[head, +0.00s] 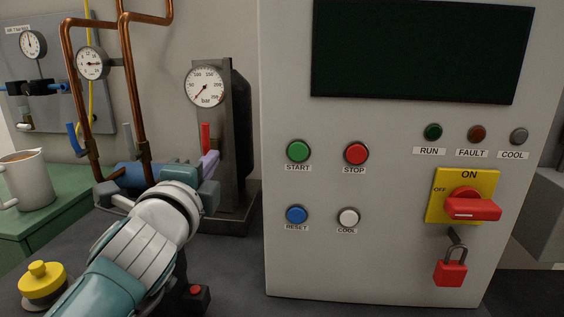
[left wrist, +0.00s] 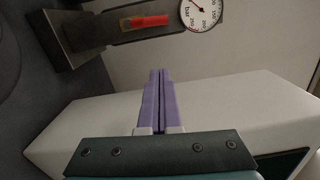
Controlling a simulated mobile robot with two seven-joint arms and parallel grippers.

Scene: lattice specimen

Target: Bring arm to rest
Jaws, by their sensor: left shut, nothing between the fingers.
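My left arm comes in from the lower left in the head view. Its gripper (head: 210,160) is shut and empty, with purple fingers. The fingertips are close to the red lever (head: 205,137) below the round bar gauge (head: 206,87); I cannot tell whether they touch. In the left wrist view the purple fingers (left wrist: 159,90) lie together with nothing between them. The red lever (left wrist: 148,22) and the bar gauge (left wrist: 201,10) show beyond them, apart from the fingertips in the picture. My right gripper is not in view.
A grey control cabinet (head: 390,260) stands right of the gripper, with buttons, a red rotary switch (head: 473,208) and a red padlock (head: 450,272). Copper pipes (head: 132,90) rise behind the arm. A mug (head: 28,180) and a yellow knob (head: 41,280) are at left.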

